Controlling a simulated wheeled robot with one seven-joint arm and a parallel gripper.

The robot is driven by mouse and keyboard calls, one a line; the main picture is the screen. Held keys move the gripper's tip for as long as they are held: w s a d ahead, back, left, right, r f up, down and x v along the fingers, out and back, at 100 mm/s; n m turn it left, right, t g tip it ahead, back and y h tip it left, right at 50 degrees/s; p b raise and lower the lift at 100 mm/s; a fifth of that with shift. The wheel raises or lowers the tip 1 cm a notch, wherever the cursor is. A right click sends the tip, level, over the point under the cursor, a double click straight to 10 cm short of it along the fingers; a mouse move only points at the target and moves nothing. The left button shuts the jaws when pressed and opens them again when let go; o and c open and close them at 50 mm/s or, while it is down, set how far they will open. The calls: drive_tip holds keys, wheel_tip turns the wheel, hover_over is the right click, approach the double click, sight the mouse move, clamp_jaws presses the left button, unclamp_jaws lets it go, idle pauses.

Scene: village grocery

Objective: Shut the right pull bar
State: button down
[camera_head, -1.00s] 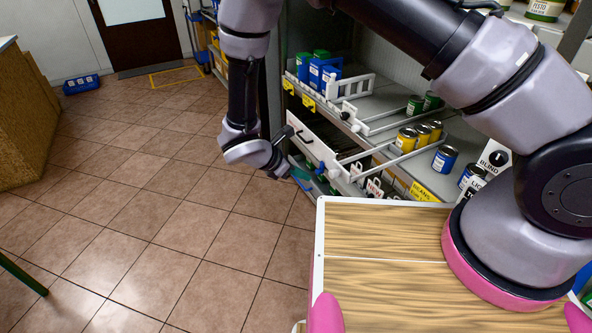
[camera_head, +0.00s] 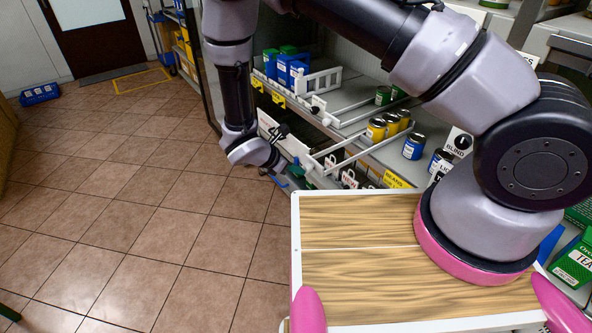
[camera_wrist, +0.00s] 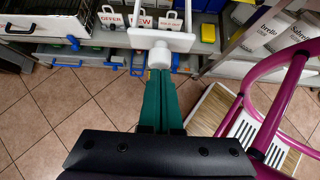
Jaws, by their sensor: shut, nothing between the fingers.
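The right pull bar is a white plate (camera_wrist: 162,40) with a round white knob (camera_wrist: 159,57) on its front, in the upper middle of the wrist view. In the head view its white rods (camera_head: 358,154) run back towards the shelf, and it stands out past the shelf edge. My gripper (camera_wrist: 160,72) has its green fingers together, empty. The fingertips are right at the knob in the wrist view; whether they touch is hard to tell. In the head view my wrist (camera_head: 253,150) hides most of the fingers.
A white front with a black handle (camera_wrist: 20,27) is left of the bar. An upper white rail (camera_head: 318,82) and several cans (camera_head: 413,146) are on the shelf. Blue hooks show below. A magenta frame (camera_wrist: 285,105) is at the right. Tiled floor (camera_head: 130,215) is open at left.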

drive_tip(key=w+d, duration=0.6)
drive_tip(key=d, duration=0.3)
drive_tip(key=w+d, duration=0.6)
drive_tip(key=d, duration=0.4)
drive_tip(key=shift+w, duration=0.35)
drive_tip(key=shift+r, duration=0.1)
